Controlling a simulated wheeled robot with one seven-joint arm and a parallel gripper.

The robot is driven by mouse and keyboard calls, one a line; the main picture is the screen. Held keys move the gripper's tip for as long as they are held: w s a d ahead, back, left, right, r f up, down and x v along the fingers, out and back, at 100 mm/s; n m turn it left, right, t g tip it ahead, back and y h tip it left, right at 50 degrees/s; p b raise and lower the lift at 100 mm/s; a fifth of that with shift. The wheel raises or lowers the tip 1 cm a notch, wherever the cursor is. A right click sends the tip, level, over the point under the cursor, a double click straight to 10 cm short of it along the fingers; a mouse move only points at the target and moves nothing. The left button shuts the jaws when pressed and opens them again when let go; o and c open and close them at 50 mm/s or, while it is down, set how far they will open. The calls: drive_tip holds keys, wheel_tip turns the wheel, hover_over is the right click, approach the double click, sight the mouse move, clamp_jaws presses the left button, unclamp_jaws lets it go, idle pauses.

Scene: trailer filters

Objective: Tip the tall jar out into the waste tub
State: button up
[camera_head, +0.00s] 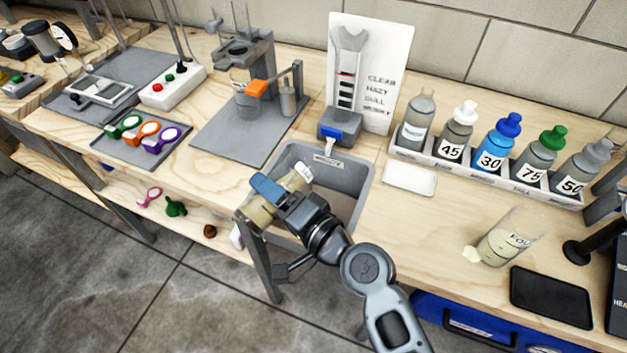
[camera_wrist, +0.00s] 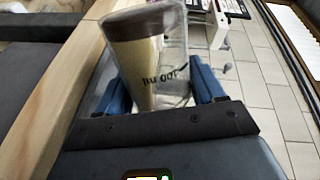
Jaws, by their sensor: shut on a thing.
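My gripper (camera_head: 272,196) is shut on the tall jar (camera_head: 260,214), a clear vessel with cloudy beige liquid. The jar lies strongly tilted across the blue fingers, at the left edge of the grey waste tub (camera_head: 365,185). Its upper right end reaches over the tub's opening. In the wrist view the jar (camera_wrist: 147,60) stands between the blue fingers, with a dark brown band at its far end, beige contents along one side and upside-down lettering. Whether liquid is leaving it cannot be told. My gripper and arm hide part of the tub.
A rack (camera_head: 470,172) of several labelled bottles stands right of the tub, with a white dish (camera_head: 410,178) before it. A blue-clipped instrument (camera_head: 340,128) stands behind the tub, and a grey stand (camera_head: 245,130) left.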

sight(296, 181)
drive_tip(key=shift+w+d+r+m, duration=0.2)
drive_tip(key=shift+w+r+m, duration=0.1)
idle(0.7)
drive_tip(key=shift+w+d+f+m+g+p, duration=0.2)
drive_tip(key=shift+m+p, duration=0.1)
drive_tip(key=shift+m, duration=0.5)
drive_tip(key=shift+w+d+f+m+g+p, duration=0.15)
drive_tip(key=shift+m+p, duration=0.15)
drive_tip(key=shift+m, duration=0.5)
idle(2.2)
drive_tip(key=shift+w+d+r+m+y+p, duration=0.15)
drive_tip(key=shift+w+d+r+m+p, duration=0.1)
drive_tip(key=shift+r+m+p, duration=0.25)
drive_tip(key=shift+w+d+r+m+y+p, duration=0.15)
drive_tip(key=shift+w+r+m+p, duration=0.2)
drive_tip(key=shift+m+p, duration=0.35)
drive_tip(key=shift+w+d+r+m+y+p, duration=0.1)
drive_tip(key=shift+w+d+r+m+p, duration=0.1)
drive_tip(key=shift+r+m+p, duration=0.3)
idle(1.5)
